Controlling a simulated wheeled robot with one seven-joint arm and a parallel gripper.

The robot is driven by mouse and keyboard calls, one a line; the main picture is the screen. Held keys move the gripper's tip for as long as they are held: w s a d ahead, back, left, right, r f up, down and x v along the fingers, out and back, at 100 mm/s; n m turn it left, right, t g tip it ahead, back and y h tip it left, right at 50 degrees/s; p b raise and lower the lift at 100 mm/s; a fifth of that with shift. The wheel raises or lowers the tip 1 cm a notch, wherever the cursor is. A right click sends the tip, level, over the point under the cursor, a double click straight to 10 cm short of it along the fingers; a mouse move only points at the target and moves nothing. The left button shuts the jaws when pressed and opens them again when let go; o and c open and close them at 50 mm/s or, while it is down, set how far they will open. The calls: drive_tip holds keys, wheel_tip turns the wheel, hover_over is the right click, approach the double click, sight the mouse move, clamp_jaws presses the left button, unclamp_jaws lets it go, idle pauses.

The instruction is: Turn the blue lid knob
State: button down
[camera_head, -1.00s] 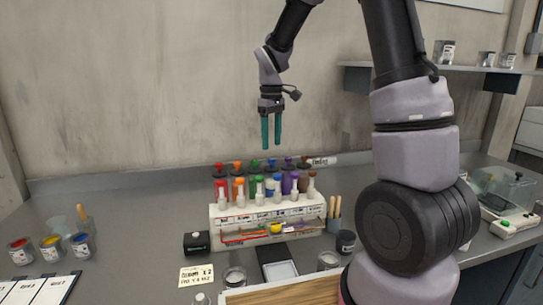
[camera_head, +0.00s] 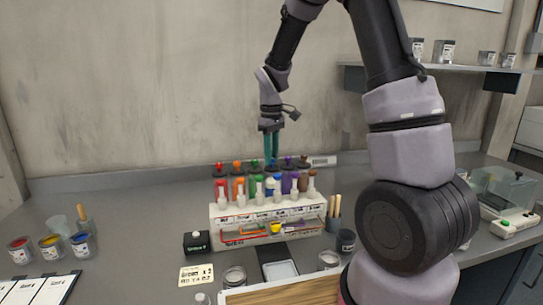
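The jar with the blue lid knob (camera_head: 272,166) is near the middle, between the green jar (camera_head: 255,184) and the purple jar (camera_head: 289,184). My gripper (camera_head: 271,161) points straight down over the blue jar. Its two teal fingertips are at the height of the blue knob and largely hide it. The fingers show a narrow gap, but whether they touch the knob cannot be made out.
Red (camera_head: 220,187) and orange jars stand left of the green one; a brown jar stands at the right end. A black box (camera_head: 197,242), a paper note, small cans and a dark tray lie in front. Bench at left rear is clear.

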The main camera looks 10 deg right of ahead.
drive_tip(key=m, duration=0.4)
drive_tip(key=shift+m, duration=0.4)
drive_tip(key=m, duration=0.4)
drive_tip(key=shift+m, duration=0.4)
idle(0.4)
drive_tip(key=c, duration=0.7)
unclamp_jaws()
wheel_tip(320, 180, up, 11)
drive_tip(key=shift+f, duration=0.1)
